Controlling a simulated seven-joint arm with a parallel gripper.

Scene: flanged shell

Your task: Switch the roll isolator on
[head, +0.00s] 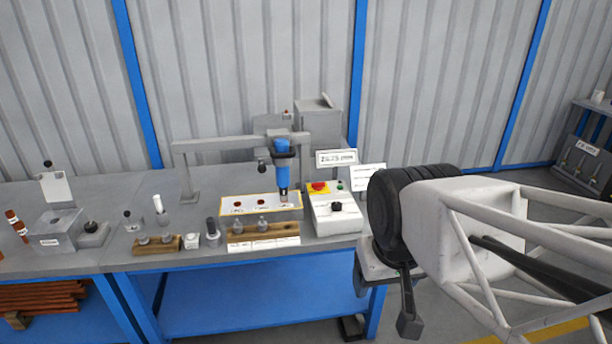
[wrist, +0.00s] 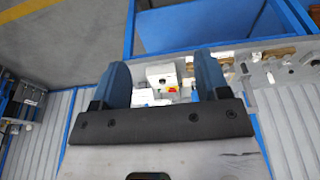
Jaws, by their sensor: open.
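A pale control box (head: 322,221) stands at the right end of the bench. It carries a red button on yellow (head: 318,187), a small green button (head: 340,185) and a black knob (head: 336,207). No readable label shows which control is the roll isolator, and the knob's setting is too small to tell. In the wrist view the box (wrist: 158,72) appears upside down, beyond and between the fingers of my gripper (wrist: 162,80). My gripper is open and empty, apart from the box. In the head view my arm is right of the box.
A blue tool (head: 283,165) on a stand rises left of the box over a yellow-edged panel (head: 232,210). White signs (head: 336,157) stand behind the box. Wooden holders (head: 264,230) and small parts line the bench's front (head: 75,263). A corrugated wall closes the back.

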